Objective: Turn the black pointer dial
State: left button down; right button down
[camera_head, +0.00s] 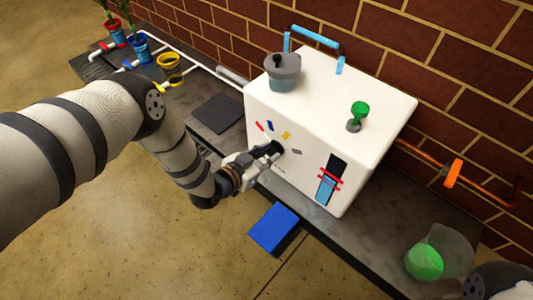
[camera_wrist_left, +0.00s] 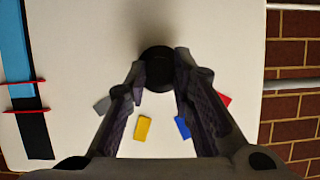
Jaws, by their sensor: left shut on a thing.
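The black pointer dial (camera_head: 277,147) is on the front face of the white box (camera_head: 330,95). My left gripper (camera_head: 268,154) reaches it from the front and is shut on it. In the left wrist view the round black dial (camera_wrist_left: 157,66) sits between the two fingertips of my left gripper (camera_wrist_left: 160,82). Coloured marks surround the dial: a yellow mark (camera_wrist_left: 142,128), a blue mark (camera_wrist_left: 182,127), a red mark (camera_wrist_left: 224,99) and a grey mark (camera_wrist_left: 102,104). The dial's pointer direction cannot be made out. My right gripper does not show.
A grey pot (camera_head: 283,75) and a green funnel (camera_head: 359,112) are on the box top. A blue-and-black gauge (camera_head: 330,180) is on its front. A blue pad (camera_head: 273,228) is below. A clear vessel with green contents (camera_head: 426,261) stands right, near an orange valve handle (camera_head: 453,173).

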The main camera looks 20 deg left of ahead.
pick_arm(q)
jog(key=m+y, duration=0.1)
jog(key=m+p, duration=0.1)
jog(key=shift+s+d+m+t+y, duration=0.1)
jog(key=shift+d+m+t+y, duration=0.1)
jog(key=shift+m+t+y, duration=0.15)
jog(key=shift+f+m+t+y, duration=0.25)
jog(key=shift+m+t+y, duration=0.4)
jog(key=shift+m, duration=0.6)
jog(key=m+t+y+b, duration=0.1)
jog(key=m, duration=0.1)
jog(key=m+t+y+b, duration=0.1)
jog(key=m, duration=0.2)
jog(key=shift+s+d+f+m, duration=0.1)
jog(key=shift+f+m, duration=0.1)
jog(key=shift+m, duration=0.1)
jog(key=shift+b, duration=0.3)
jog(key=c, duration=1.4)
grip_release()
